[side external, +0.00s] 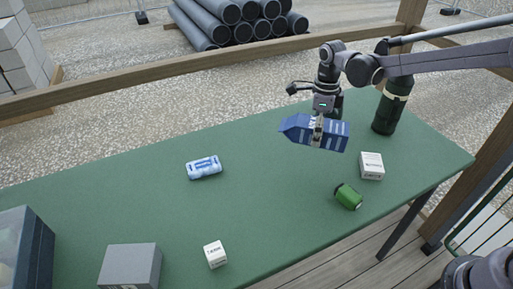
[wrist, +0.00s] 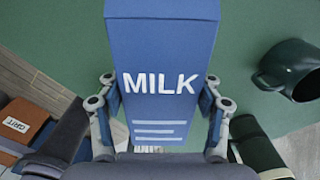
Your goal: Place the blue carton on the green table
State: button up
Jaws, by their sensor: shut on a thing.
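The blue carton (side external: 329,134), lying on its side with a pointed end to the left, is in my gripper (side external: 317,128) in the side external view. It seems to be held above the green table (side external: 130,195), though the gap under it is hard to judge. In the wrist view the carton (wrist: 160,60) fills the middle and reads "MILK". The fingers of my gripper (wrist: 160,108) are shut on its two sides. The table (wrist: 60,35) shows behind it.
A dark green bottle (side external: 391,105) stands close to the right of the carton. A blue-white pack (side external: 204,167), small white box (side external: 215,254), grey box (side external: 130,267) and bin (side external: 32,255) are left. The table's middle is clear.

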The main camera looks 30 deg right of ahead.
jog(key=shift+s+d+r, duration=0.3)
jog(key=shift+d+r, duration=0.35)
jog(key=shift+d, duration=0.25)
jog(key=w+a+n+y, duration=0.1)
jog(key=a+n+y, duration=0.2)
jog(key=a, duration=0.9)
jog(key=w+a+n+t+y, duration=0.1)
jog(key=a+n+y, duration=0.3)
jog(key=a+y, duration=0.6)
jog(key=a, duration=0.3)
jog(key=shift+w+a+r+n, duration=0.15)
jog(key=shift+w+a+n, duration=0.15)
jog(key=a+r+y, duration=0.2)
jog(key=a+r+g+y, duration=0.1)
jog(key=a+r+y, duration=0.1)
jog(key=a, duration=0.1)
jog(key=shift+s+a+r+n+y, duration=0.2)
jog(key=shift+r+n+y, duration=0.1)
jog(key=shift+n, duration=0.1)
jog(key=shift+s+a+f, duration=0.35)
jog(key=shift+a+f, duration=1.45)
jog(key=shift+a, duration=0.1)
jog(key=shift+s+a+f, duration=0.35)
jog(key=shift+a+f, duration=1.5)
jog(key=shift+s+a+f, duration=0.35)
jog(key=shift+a+f, duration=1.45)
jog(key=shift+a, duration=0.1)
jog(key=shift+f, duration=0.1)
